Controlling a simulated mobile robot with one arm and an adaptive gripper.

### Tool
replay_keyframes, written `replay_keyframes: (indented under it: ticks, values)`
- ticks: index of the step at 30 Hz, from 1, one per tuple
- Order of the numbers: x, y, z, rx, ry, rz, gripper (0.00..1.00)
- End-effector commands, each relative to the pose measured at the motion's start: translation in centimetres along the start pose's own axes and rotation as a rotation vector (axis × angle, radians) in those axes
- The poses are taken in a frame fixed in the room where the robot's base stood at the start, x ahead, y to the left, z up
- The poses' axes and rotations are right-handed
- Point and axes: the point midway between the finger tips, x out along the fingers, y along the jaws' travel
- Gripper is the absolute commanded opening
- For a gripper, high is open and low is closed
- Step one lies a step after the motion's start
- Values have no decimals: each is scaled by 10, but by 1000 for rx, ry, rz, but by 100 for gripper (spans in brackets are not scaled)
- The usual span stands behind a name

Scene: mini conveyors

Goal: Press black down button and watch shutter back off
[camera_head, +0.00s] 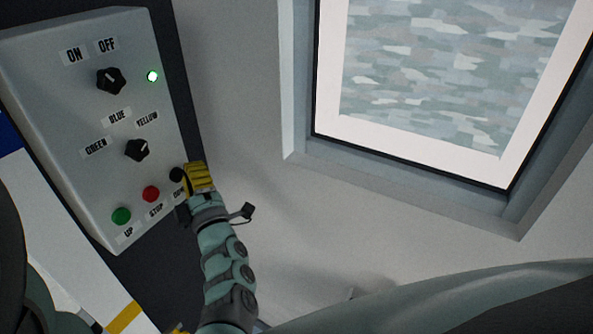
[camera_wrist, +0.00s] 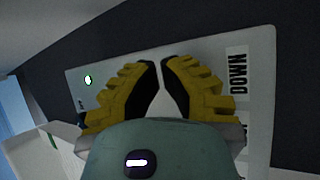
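A grey control box (camera_head: 60,128) stands at the left in the head view. Its black button (camera_head: 177,174) sits by the partly covered DOWN label (camera_head: 179,191). The red STOP button (camera_head: 151,194) and green UP button (camera_head: 121,215) are lower left of it. My gripper (camera_head: 188,173) is right at the black button; I cannot tell whether it touches. In the wrist view, my gripper's yellow fingertips (camera_wrist: 160,62) are together with nothing seen between them, and the DOWN label (camera_wrist: 238,73) is to their right. The button is hidden there. No shutter can be made out for certain.
The box also has an ON/OFF knob (camera_head: 111,81), a lit green lamp (camera_head: 152,76) and a colour selector knob (camera_head: 137,149). A framed window (camera_head: 430,75) with a mottled grey-green pane is at the upper right. The wall between box and window is bare.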

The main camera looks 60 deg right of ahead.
Motion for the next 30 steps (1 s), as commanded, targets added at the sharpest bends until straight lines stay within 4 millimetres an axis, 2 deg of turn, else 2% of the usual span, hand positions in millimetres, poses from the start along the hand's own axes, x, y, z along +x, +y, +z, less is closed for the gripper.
replay_keyframes:
  ticks: [30]
  values:
    - [8, -6, -6, 2, 4, 0, 0]
